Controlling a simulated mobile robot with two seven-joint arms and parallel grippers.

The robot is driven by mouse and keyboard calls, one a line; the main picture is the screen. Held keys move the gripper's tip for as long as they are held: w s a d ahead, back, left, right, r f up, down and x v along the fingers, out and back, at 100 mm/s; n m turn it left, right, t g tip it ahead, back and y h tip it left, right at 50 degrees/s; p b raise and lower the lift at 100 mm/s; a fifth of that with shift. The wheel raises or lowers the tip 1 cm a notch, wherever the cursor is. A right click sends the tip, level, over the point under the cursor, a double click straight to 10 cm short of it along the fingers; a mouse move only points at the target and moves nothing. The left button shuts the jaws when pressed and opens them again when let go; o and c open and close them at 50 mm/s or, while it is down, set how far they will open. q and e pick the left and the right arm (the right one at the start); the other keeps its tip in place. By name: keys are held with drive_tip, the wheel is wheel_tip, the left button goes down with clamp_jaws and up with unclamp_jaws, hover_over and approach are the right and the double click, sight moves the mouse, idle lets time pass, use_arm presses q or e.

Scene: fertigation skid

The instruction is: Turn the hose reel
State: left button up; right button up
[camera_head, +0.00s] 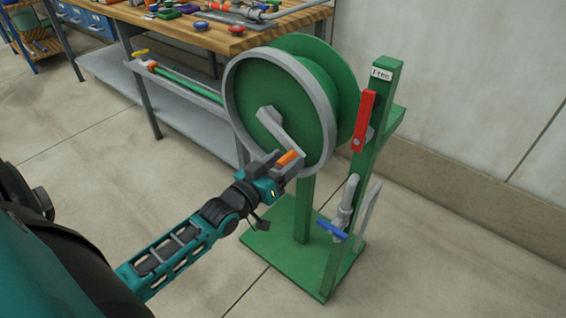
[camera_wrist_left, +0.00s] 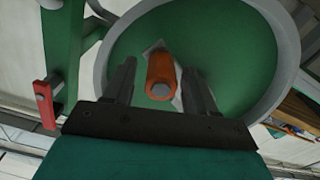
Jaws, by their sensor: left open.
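The hose reel (camera_head: 256,91) is a green drum with a grey rim on a green stand. A grey crank arm (camera_head: 283,131) runs from its hub down to the right and ends in an orange handle (camera_head: 288,157). My left gripper (camera_head: 281,161) is at the handle, its fingers on either side. In the left wrist view the orange handle (camera_wrist_left: 161,76) lies between the two open fingers (camera_wrist_left: 160,85), with a visible gap on each side. The reel's green face (camera_wrist_left: 230,60) fills the background there. My right gripper is not in view.
The green stand post (camera_head: 374,140) carries a red lever (camera_head: 365,120) and a blue-handled valve (camera_head: 332,230) right of the reel. A wooden-topped workbench (camera_head: 200,36) with tools stands behind. The floor (camera_head: 430,260) at front right is clear.

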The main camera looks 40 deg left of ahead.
use_arm(q)
clamp_jaws()
idle(0.4)
drive_tip(key=shift+r, duration=0.1)
